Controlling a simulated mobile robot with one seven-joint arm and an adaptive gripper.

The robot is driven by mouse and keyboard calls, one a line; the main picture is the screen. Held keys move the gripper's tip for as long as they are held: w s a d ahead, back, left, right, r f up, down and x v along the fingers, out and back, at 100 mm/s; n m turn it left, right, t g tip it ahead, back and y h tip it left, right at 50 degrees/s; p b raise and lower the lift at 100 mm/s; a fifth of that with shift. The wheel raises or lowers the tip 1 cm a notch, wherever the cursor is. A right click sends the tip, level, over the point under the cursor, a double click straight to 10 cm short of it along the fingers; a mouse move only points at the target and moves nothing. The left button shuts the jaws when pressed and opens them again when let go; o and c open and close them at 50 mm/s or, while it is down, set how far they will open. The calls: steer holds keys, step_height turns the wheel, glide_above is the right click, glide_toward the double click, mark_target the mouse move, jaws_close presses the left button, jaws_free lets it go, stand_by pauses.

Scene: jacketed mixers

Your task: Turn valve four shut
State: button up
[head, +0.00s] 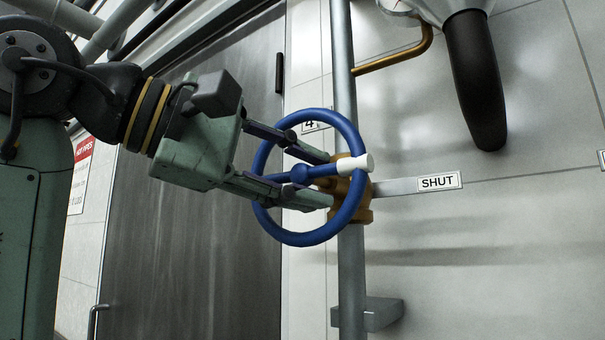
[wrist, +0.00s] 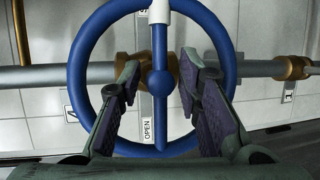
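Valve four's blue handwheel (head: 312,235) is mounted on a brass body (head: 362,214) on a vertical grey pipe. Its spoke runs across the wheel, and the white pointer end (head: 358,165) points right, towards the SHUT label (head: 438,182). My gripper (head: 328,178) is at the wheel with its fingers apart, one above the spoke and one below it. In the wrist view the fingers stand either side of the wheel's spoke and hub (wrist: 161,85), with visible gaps. The OPEN label (wrist: 147,130) is at the opposite side from the white end. The number 4 plate (head: 312,126) is partly hidden behind the wheel.
A dark door (head: 195,250) is behind my arm at left. A thin brass pipe (head: 405,58) and a dark hanging cylinder (head: 476,85) are at upper right. A grey bracket (head: 378,315) sits low beside the pipe.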

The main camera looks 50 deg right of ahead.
steer(key=v, duration=1.2)
